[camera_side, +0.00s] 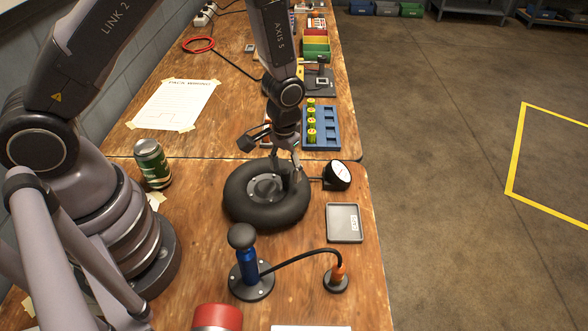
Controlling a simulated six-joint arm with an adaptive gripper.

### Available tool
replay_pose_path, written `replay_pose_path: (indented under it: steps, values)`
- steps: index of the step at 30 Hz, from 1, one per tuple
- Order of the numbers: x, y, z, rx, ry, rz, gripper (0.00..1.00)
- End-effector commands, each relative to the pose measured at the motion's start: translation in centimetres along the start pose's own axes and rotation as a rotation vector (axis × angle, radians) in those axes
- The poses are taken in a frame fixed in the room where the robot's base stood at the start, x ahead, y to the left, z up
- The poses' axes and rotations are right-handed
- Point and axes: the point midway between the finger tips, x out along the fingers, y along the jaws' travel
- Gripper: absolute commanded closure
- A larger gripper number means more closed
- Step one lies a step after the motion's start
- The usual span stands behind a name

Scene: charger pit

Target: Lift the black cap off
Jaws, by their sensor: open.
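A black tyre (240,201) lies flat on the wooden bench, with a grey metal hub (265,188) in its middle. My gripper (289,174) points down over the right part of the hub, with its fingers apart. The black cap cannot be made out clearly; a small dark upright shape is close by the fingertips, partly hidden by them. I cannot tell whether the fingers touch it. A small grey tray (345,224) with a label stands right of the tyre and looks empty.
A round gauge (337,176) stands right of the tyre. In front are a blue hand pump (248,264) and its black hose with an orange end (337,275). A green can (152,163) stands left. A blue rack (322,128) with battery cells is behind.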

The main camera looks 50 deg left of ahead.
Motion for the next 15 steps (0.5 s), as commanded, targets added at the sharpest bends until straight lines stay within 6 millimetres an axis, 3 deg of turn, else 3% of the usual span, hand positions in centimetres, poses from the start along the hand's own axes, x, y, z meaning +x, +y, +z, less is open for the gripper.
replay_pose_path:
  steps: [3, 13, 15]
  values:
    - [-0.03, 0.0, -0.01, 0.0, 0.0, 0.0, 0.49]
    - [-0.06, 0.0, 0.0, 0.0, 0.0, 0.0, 0.92]
    - [-0.06, 0.0, 0.0, 0.0, 0.0, 0.0, 0.93]
